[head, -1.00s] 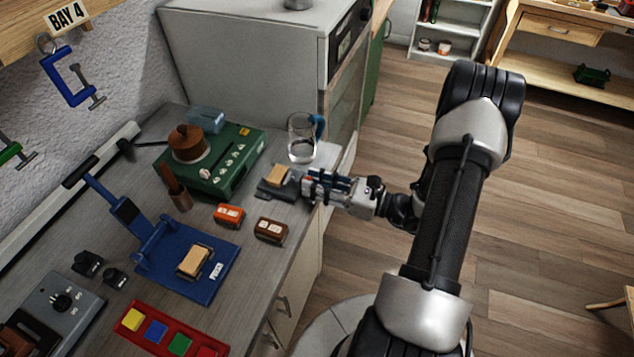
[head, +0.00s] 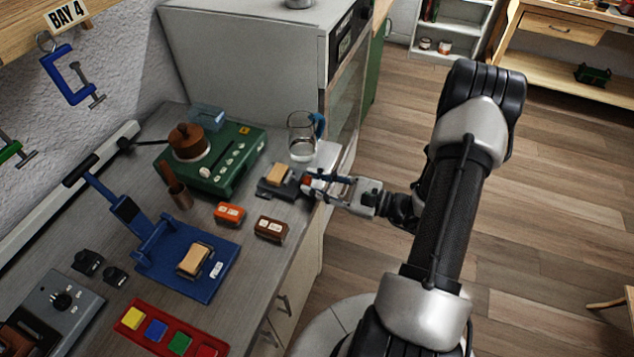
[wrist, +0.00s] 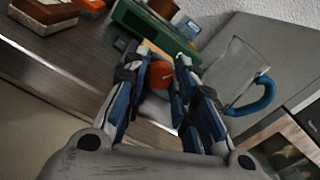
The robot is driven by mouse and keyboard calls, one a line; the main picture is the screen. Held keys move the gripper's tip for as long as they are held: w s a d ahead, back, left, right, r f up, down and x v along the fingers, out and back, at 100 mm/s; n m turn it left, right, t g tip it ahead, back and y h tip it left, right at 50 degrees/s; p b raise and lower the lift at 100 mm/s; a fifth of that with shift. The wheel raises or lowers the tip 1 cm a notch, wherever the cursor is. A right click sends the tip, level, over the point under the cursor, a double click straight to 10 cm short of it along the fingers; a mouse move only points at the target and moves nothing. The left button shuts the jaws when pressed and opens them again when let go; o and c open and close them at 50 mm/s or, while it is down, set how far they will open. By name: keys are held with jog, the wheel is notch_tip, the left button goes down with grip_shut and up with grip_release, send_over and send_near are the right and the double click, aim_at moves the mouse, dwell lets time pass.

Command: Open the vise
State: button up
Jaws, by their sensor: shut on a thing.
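The small grey vise (head: 268,190) sits near the counter's right edge with a wooden block (head: 279,174) on it. Its round orange-red knob (wrist: 160,74) faces my gripper and shows between the fingertips in the wrist view. My gripper (head: 311,183) reaches in from the right in the head view and is shut on the knob, one finger on each side. The fingers partly hide the knob and the near end of the vise.
A glass mug (head: 301,140) with a blue handle stands just behind the vise. A green machine (head: 236,160), an orange box (head: 229,214) and a brown box (head: 270,229) are to the left. A blue press (head: 218,277) stands nearer. Open floor lies to the right.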

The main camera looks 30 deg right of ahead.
jog(key=o, duration=1.1)
jog(key=shift+c, duration=0.2)
jog(key=shift+m, duration=0.3)
jog(key=m, duration=0.2)
jog(key=shift+m, duration=0.4)
jog(key=m, duration=0.3)
jog(key=shift+w+d+m, duration=0.1)
jog(key=shift+m, duration=0.3)
jog(key=p+v, duration=0.3)
jog(key=v, duration=1.4)
jog(key=shift+m+p, duration=0.3)
jog(key=shift+p, duration=0.05)
jog(key=shift+d, duration=0.15)
